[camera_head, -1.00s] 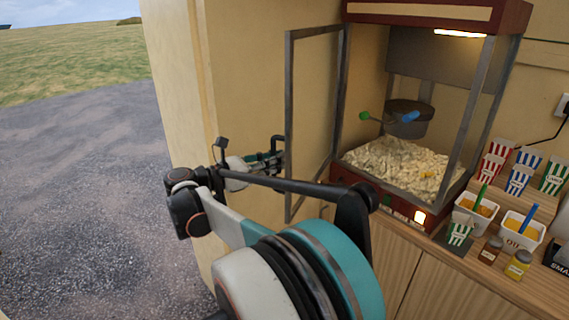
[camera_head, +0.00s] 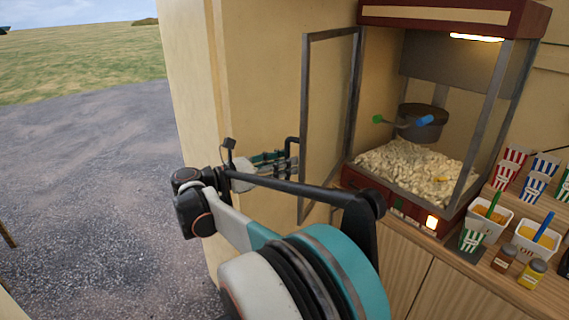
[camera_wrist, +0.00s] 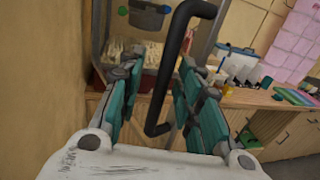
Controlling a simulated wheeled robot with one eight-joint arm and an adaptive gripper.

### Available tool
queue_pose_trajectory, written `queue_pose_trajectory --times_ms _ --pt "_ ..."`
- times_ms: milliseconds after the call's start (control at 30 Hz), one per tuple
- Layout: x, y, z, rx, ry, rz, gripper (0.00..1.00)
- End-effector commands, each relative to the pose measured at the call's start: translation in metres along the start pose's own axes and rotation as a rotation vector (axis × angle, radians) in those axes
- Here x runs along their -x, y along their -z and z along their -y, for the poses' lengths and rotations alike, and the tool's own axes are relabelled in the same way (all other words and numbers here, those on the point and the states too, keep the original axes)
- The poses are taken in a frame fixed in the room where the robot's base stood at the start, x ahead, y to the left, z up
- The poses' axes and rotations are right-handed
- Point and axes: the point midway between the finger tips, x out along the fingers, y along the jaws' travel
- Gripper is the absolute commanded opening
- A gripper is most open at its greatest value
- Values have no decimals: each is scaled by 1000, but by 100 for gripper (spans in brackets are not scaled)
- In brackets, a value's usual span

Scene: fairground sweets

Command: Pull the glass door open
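The glass door (camera_head: 331,125) of the popcorn machine (camera_head: 440,20) stands swung wide open to the left, its grey frame seen at an angle. A black bar handle (camera_wrist: 172,75) shows in the wrist view, running between my gripper's (camera_wrist: 158,82) two teal-padded fingers. The fingers are apart, with gaps beside the bar. In the head view my gripper (camera_head: 276,166) is at the door's outer edge, with the handle (camera_head: 291,148) beside it. The exact contact is too small to tell there.
Popcorn (camera_head: 415,165) and a kettle (camera_head: 420,120) are inside the machine. Striped cartons (camera_head: 533,186), white tubs (camera_head: 490,217) and small jars (camera_head: 531,273) crowd the counter at right. A cream wall (camera_head: 250,75) stands behind my gripper. Open gravel (camera_head: 90,170) lies at left.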

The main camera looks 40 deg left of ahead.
Motion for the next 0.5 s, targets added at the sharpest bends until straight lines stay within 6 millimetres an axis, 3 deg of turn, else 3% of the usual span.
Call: queue_pose_trajectory --times_ms 500 --pt "95 1 -1 1 -3 -2 32"
